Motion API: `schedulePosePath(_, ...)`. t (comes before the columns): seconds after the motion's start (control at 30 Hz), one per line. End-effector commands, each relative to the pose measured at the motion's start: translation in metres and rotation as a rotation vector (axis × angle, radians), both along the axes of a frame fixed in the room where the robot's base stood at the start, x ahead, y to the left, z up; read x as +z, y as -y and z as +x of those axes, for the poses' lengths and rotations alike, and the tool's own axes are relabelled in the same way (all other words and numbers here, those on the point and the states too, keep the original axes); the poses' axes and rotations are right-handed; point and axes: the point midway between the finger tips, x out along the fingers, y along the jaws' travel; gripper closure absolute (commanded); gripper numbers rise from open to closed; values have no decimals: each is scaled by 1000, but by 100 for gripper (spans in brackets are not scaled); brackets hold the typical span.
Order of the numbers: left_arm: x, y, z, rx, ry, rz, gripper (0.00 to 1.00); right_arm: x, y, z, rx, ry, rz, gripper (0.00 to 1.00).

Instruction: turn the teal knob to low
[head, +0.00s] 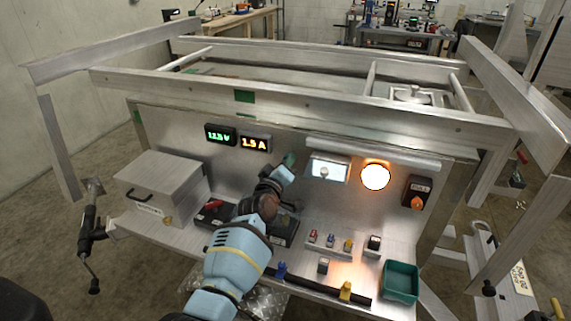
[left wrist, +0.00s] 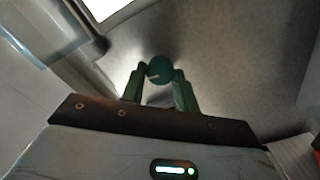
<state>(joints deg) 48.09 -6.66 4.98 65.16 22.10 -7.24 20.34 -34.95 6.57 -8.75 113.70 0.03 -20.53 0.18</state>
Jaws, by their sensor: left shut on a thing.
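The teal knob (left wrist: 160,69) is a round dial on the metal panel, with a pale mark on its lower left in the left wrist view. My left gripper (left wrist: 162,80) has its two green fingers on either side of the knob and is shut on it. In the head view, the left arm reaches up to the panel and the gripper (head: 287,166) is at the panel below the orange display. The knob is mostly hidden there behind the gripper. Any scale marks around the knob are too unclear to read. My right gripper is not in view.
The panel carries a green display (head: 220,134), an orange display (head: 255,143), a lit window (head: 328,169), a glowing round lamp (head: 375,177) and a black box (head: 416,191). The shelf below holds a metal box (head: 162,187), small coloured parts and a green tray (head: 401,281).

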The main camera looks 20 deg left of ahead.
Motion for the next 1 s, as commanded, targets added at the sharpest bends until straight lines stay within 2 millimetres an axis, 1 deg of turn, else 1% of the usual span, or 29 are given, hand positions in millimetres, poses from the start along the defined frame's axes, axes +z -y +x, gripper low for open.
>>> schedulePosePath(0.2, 1, -1, 0, 1, -2, -111, 93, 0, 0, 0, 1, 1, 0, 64)
schedulePosePath(0.4, 1, 0, 0, 0, -4, -165, 93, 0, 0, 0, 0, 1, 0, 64)
schedulePosePath(0.9, 1, 0, 0, 0, -5, -181, 93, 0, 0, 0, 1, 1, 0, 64)
schedulePosePath(0.93, 1, 0, 0, 0, -5, -181, 67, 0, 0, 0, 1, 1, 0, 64)
schedulePosePath(1.0, 1, 0, 0, 0, -5, -181, 58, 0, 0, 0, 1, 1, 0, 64)
